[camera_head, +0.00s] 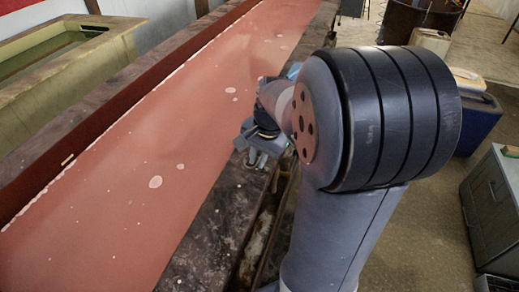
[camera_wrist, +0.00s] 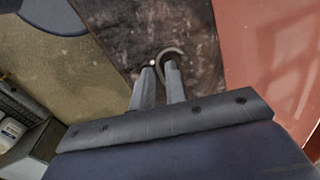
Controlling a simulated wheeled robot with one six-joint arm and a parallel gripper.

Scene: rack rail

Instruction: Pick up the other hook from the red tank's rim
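The red tank (camera_head: 150,180) fills the left and middle of the head view, with its dark, stained rim (camera_head: 205,235) along the near side. In the wrist view the rim (camera_wrist: 125,25) runs beside the red surface (camera_wrist: 262,50). A thin grey curved hook (camera_wrist: 173,49) lies at the rim, right at my fingertips. My gripper (camera_wrist: 159,66) has its two fingers a little apart, with the hook's curve passing around the right fingertip and one end near the gap. Firm contact cannot be told. In the head view my gripper (camera_head: 258,152) is low over the rim; the hook cannot be made out there.
A yellowish tank (camera_head: 65,65) stands beyond the red one at the upper left. A dark drum (camera_head: 415,22), a blue bin (camera_head: 475,115) and a grey cabinet (camera_head: 495,205) stand to the right. Open floor (camera_head: 425,235) lies between my arm and the cabinet.

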